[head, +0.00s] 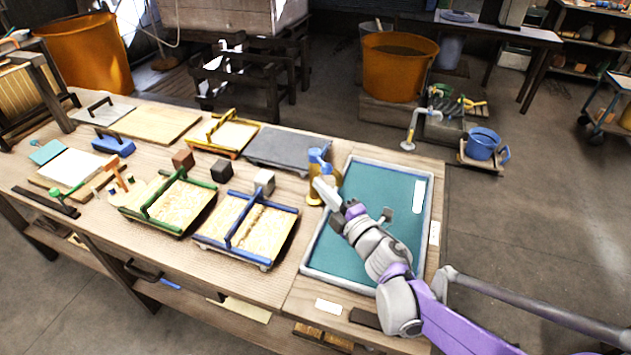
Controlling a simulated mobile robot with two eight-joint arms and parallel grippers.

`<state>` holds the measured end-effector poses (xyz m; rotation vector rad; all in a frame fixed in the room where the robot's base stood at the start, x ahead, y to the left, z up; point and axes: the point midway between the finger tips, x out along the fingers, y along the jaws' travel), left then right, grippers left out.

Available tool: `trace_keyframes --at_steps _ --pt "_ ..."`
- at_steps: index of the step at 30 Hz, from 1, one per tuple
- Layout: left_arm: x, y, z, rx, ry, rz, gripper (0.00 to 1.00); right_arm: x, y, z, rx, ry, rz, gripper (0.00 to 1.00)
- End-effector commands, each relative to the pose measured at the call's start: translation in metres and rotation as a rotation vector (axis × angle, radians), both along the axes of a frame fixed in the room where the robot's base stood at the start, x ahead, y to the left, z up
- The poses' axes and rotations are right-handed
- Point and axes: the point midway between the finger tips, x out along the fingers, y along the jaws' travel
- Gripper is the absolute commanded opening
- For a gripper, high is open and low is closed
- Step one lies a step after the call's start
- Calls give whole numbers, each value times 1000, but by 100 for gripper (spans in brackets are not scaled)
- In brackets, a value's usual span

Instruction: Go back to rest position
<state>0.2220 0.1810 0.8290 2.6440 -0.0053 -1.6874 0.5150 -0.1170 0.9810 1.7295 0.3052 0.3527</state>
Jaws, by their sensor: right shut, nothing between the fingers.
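My right arm reaches in from the lower right over the teal vat. Its gripper (326,190) is shut and empty at the vat's left edge. It is right beside a gold stand with a blue top (318,157) and partly hides it; I cannot tell whether they touch. The blue-framed mould (229,228), the green-framed mould (149,215) and the yellow-framed mould (213,139) lie on the wooden table. My left gripper is not in view.
The grey-rimmed teal vat (427,215) fills the table's right end, under my arm. A grey slab (287,148) and white, black and brown blocks lie left of the gripper. Orange tubs (397,70) and a blue bucket (482,145) stand beyond the table.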

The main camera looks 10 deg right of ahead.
Motion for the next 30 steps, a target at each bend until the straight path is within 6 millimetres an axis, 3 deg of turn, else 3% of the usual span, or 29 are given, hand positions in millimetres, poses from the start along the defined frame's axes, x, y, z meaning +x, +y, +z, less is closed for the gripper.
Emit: trace_keyframes --at_steps 3,9,20,23,27,30 --pt "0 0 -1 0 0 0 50 -19 -21 -2 -3 0 -5 0" --pt "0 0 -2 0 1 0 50 -39 -41 -4 0 -1 -1 0" --pt "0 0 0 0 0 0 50 -46 -50 2 24 7 -25 0" --pt "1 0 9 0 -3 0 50 -47 -64 20 111 37 -125 0" --pt "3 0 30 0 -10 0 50 -62 -99 41 354 163 -375 0" --pt "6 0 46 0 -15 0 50 -89 -119 34 557 321 -567 0"
